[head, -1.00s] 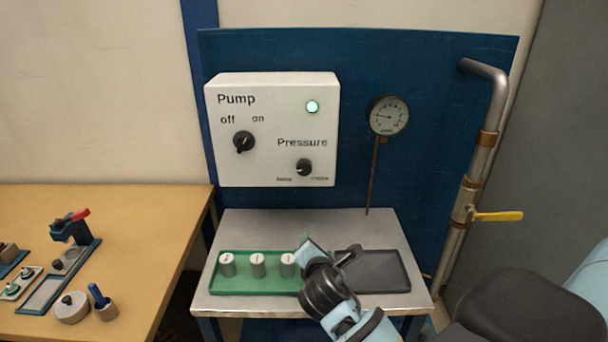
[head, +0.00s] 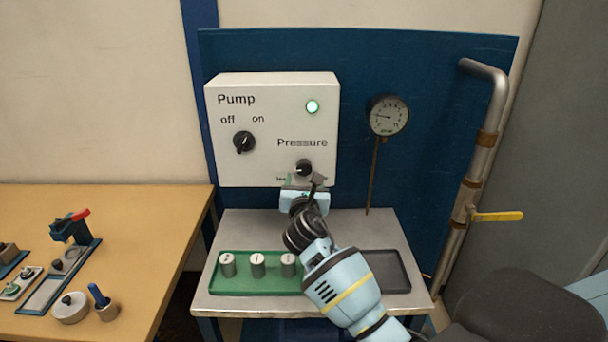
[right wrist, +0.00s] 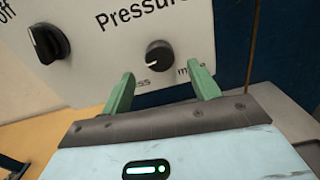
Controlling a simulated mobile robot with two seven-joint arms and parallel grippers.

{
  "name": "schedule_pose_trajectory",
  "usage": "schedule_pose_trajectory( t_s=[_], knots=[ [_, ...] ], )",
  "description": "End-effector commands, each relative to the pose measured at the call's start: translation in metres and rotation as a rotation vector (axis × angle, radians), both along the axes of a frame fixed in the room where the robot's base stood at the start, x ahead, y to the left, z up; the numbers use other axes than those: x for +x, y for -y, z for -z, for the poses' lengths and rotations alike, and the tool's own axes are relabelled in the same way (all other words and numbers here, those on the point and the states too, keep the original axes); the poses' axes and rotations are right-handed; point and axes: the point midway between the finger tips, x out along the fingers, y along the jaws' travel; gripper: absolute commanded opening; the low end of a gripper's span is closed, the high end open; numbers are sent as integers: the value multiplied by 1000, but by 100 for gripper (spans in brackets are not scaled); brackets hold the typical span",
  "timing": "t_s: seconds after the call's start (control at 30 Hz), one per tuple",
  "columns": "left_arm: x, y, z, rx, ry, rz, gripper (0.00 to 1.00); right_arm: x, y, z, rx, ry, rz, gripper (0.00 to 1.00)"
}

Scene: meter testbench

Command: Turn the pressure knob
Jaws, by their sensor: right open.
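The black pressure knob (head: 304,168) is on the lower right of the white pump panel (head: 270,95), under the word "Pressure". It also shows in the right wrist view (right wrist: 160,56), with its pale mark pointing to the left. My right gripper (head: 302,181) is just below the knob in the head view. In the right wrist view its green fingers (right wrist: 162,84) are apart, one to each side below the knob, with nothing between them. I cannot tell any contact with the knob. My left gripper is not in view.
The pump switch (head: 243,142) and a lit green lamp (head: 312,106) are on the panel. A gauge (head: 389,116) is to the right.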

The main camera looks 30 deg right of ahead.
Motion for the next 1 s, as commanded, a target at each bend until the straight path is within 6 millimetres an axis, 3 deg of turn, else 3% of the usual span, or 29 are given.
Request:
schedule_pose_trajectory(
  t_s=[0.3,0.73,1.0],
  knots=[
    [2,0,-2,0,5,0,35,29,18,-1,0,1,1,61],
    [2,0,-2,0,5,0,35,34,21,0,1,0,-1,61],
    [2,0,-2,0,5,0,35,34,21,0,1,0,0,27]
  ],
)
